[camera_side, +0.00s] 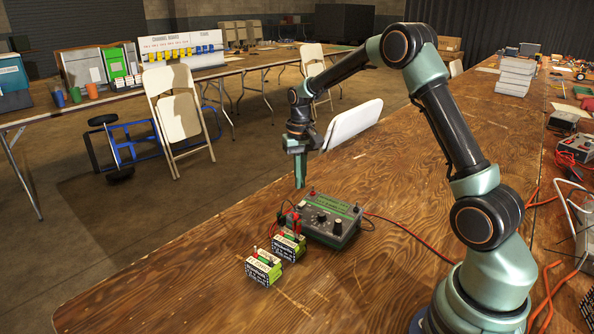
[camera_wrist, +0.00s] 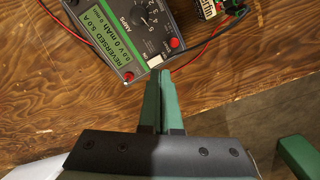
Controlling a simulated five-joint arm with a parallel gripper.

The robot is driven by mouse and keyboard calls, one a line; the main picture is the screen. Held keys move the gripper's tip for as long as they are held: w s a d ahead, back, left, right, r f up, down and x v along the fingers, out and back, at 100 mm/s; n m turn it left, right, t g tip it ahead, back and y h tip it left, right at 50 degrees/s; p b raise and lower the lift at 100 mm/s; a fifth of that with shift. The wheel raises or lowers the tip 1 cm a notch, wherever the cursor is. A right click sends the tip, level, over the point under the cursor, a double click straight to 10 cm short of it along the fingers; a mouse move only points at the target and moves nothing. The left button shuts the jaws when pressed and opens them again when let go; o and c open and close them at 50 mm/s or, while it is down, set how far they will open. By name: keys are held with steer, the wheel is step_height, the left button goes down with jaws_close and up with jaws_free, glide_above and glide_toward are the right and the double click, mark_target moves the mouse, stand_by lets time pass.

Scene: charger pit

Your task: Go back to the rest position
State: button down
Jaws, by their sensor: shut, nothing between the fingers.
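My gripper (camera_side: 299,183) is green and hangs pointing down above the table, behind the charger in the side view. It is shut and empty. In the wrist view its fingertips (camera_wrist: 161,75) lie together, just in front of the charger's near edge in the picture. The charger (camera_side: 331,220) is a grey box with a green top panel, a dial and red knobs. In the wrist view the charger (camera_wrist: 128,50) has a display reading "REVERSED 5.0 A". Two green and white battery packs, one nearer (camera_side: 264,268) and one beside the charger (camera_side: 289,245), stand on the table.
Red and black leads (camera_side: 288,220) run between the charger and the battery beside it. A red cable (camera_side: 410,232) crosses the wooden table (camera_side: 180,285) toward my base. A white folding chair (camera_side: 353,122) stands close beyond the table edge near my gripper. Equipment crowds the right side.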

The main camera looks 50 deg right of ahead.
steer(key=shift+r, duration=0.75)
steer(key=shift+r, duration=0.1)
steer(key=s+a+r+n+t, duration=0.3)
steer(key=s+a+r, duration=0.45)
steer(key=r, duration=0.35)
steer(key=s+a+r+n+t, duration=0.1)
steer(key=s+a+n+t, duration=0.1)
steer(key=s+a, duration=0.4)
steer(key=s+n, duration=0.1)
steer(key=s, duration=0.3)
steer(key=shift+a+t, duration=0.2)
steer(key=shift+t, duration=0.1)
steer(key=shift+r, duration=0.2)
